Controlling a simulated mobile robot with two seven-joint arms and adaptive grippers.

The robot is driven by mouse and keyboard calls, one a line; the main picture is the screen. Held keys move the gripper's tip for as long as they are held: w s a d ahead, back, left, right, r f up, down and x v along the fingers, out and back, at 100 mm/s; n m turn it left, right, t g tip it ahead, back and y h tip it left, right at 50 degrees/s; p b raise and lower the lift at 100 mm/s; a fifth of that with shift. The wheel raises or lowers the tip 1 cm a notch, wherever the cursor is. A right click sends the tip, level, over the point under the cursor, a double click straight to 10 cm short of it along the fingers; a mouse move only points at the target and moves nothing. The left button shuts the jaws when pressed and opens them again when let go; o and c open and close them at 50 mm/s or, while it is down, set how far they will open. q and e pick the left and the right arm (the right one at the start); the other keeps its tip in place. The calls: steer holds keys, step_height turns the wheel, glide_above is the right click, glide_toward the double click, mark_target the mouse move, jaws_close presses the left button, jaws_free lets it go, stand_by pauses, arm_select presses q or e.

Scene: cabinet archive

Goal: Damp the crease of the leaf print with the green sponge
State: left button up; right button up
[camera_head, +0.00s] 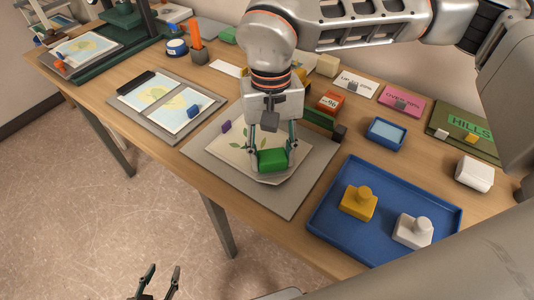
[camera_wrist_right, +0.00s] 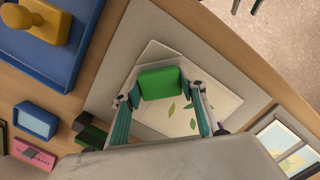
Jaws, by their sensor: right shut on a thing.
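The leaf print (camera_head: 238,147), a pale sheet with green leaves, lies on a grey board (camera_head: 290,200) in the middle of the table. It also shows in the right wrist view (camera_wrist_right: 215,103). My right gripper (camera_head: 272,153) is shut on the green sponge (camera_head: 272,161) over the print's near right part. In the right wrist view the sponge (camera_wrist_right: 160,83) sits between the fingertips. I cannot tell whether it touches the paper, and I cannot make out the crease. My left gripper (camera_head: 155,282) is open and empty, low in front of the table.
A purple block (camera_head: 226,126) sits on the print's left edge. A blue tray (camera_head: 325,228) with a yellow and a white knobbed block stands at right. A small blue dish (camera_head: 387,132) is behind it. Another board (camera_head: 160,82) with a two-part map lies to the left.

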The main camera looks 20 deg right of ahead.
steer(key=shift+s+d, duration=0.1)
steer(key=shift+d, duration=0.4)
steer(key=shift+a, duration=0.1)
steer(key=shift+a, duration=1.15)
steer(key=shift+d, duration=0.15)
steer(key=shift+d, duration=1.1)
steer(key=shift+a, duration=0.15)
